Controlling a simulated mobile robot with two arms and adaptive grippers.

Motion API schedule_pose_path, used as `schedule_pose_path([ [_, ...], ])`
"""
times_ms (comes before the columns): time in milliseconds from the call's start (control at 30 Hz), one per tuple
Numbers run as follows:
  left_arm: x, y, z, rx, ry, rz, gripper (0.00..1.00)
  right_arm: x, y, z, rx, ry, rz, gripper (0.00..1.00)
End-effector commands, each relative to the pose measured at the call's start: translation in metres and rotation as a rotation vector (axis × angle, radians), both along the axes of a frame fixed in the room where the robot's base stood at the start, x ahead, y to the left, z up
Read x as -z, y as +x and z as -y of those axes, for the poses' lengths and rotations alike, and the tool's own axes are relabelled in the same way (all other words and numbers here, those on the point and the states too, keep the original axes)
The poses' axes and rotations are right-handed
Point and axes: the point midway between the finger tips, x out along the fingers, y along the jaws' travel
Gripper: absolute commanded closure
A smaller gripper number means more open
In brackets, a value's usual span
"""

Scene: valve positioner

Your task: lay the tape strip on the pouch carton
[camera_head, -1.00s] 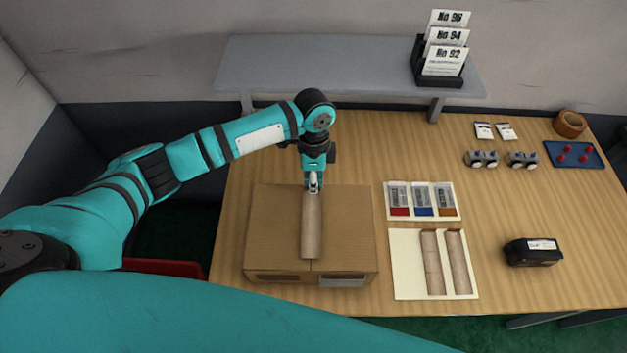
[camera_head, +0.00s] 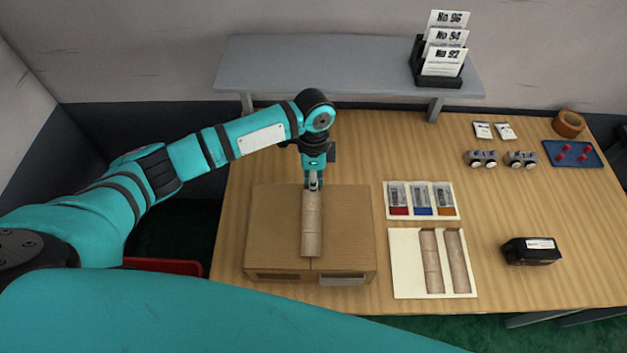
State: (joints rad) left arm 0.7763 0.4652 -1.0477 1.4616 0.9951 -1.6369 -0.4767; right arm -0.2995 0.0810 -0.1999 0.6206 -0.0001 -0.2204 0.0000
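The pouch carton (camera_head: 350,225) is a brown box on the left part of the wooden table. A long tan tape strip (camera_head: 312,230) lies along the middle of its top, from near the far edge to the near edge. My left gripper (camera_head: 313,184) points down at the strip's far end, its narrow fingers close together on that end. The fingertips are small and partly hidden by the gripper body. Two more tape strips (camera_head: 431,262) (camera_head: 457,262) lie on a cream sheet (camera_head: 405,280) right of the carton. My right gripper is out of view.
A card with several pouches (camera_head: 422,212) lies right of the carton. A black device (camera_head: 531,252), a blue tray (camera_head: 590,160) and a tape roll (camera_head: 569,123) are farther right. A grey shelf (camera_head: 330,65) with a card holder (camera_head: 438,76) stands behind. Bare table lies right of centre.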

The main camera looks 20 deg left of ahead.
Motion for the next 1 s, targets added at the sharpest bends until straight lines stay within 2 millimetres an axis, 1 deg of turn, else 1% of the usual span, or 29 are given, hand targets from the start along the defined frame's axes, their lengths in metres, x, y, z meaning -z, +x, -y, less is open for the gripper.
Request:
schedule_pose_path([
  [267,0.0003,0.0000,-0.0001,-0.001,0.000,0.000,1.00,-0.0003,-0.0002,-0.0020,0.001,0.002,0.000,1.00],
  [600,0.0058,0.0002,-0.0001,-0.001,-0.002,-0.005,1.00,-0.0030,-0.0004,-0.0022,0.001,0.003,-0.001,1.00],
  [1000,0.0059,0.0000,-0.0003,-0.001,-0.002,-0.006,1.00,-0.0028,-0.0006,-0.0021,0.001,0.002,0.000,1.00],
])
